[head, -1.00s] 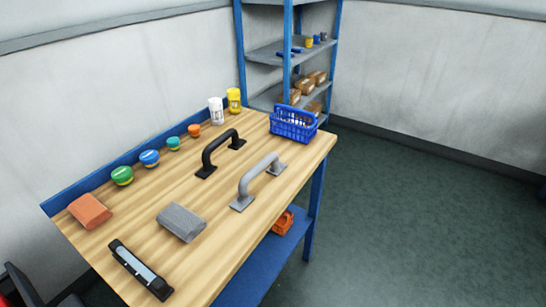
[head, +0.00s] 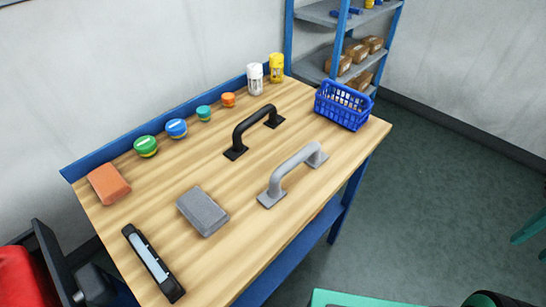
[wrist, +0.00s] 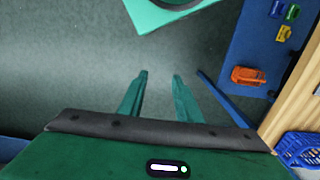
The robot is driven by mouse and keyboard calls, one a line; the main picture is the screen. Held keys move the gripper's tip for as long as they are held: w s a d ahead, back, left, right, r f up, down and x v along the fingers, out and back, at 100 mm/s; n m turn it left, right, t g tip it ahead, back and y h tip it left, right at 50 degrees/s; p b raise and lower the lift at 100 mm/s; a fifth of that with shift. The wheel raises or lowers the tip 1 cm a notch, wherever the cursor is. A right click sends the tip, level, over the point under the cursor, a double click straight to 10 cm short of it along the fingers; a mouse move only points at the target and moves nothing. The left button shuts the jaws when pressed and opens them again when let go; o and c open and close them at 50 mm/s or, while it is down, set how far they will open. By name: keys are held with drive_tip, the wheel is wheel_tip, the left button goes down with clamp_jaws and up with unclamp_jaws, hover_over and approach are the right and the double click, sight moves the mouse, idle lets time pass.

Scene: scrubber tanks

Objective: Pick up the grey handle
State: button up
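The grey handle (head: 291,174) lies on the wooden workbench (head: 255,227) in the head view, its bar raised between two flat feet. It is right of the black handle (head: 252,131) and apart from it. My gripper (wrist: 158,78) shows in the wrist view with its two green fingers spread apart and nothing between them. It is over the floor beside the bench, away from the grey handle. The handle is not in the wrist view.
A blue basket (head: 342,105) stands at the bench's far right corner. A grey block (head: 202,210), an orange block (head: 108,184) and a black-framed level-like tool (head: 153,264) lie left of the handle. Jars line the back edge. A blue shelf rack (head: 330,68) stands behind.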

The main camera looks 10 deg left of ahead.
drive_tip(key=shift+w, duration=0.15)
drive_tip(key=shift+o, duration=0.4)
drive_tip(key=shift+d, duration=0.4)
drive_tip(key=shift+o, duration=0.8)
drive_tip(key=shift+s+r, duration=0.15)
drive_tip(key=shift+s, duration=0.35)
drive_tip(key=w+a+r, duration=0.3)
drive_tip(key=w+a, duration=0.6)
drive_tip(key=w, duration=0.2)
drive_tip(key=r+t+y, duration=0.1)
drive_tip(key=y, duration=0.1)
hover_over(299, 156)
drive_tip(key=d, duration=0.1)
wheel_tip(299, 156, down, 4)
drive_tip(key=shift+a+r, duration=0.1)
drive_tip(key=shift+r, duration=0.1)
drive_tip(key=shift+w+a+f, duration=0.1)
drive_tip(key=shift+a+f, duration=0.05)
drive_tip(key=shift+f, duration=0.9)
drive_tip(key=shift+s+a+f, duration=0.1)
drive_tip(key=shift+a+f, duration=0.1)
drive_tip(key=shift+f, duration=0.8)
drive_tip(key=shift+w+a+f, duration=0.1)
drive_tip(key=shift+a+f, duration=0.05)
drive_tip(key=shift+f, duration=0.9)
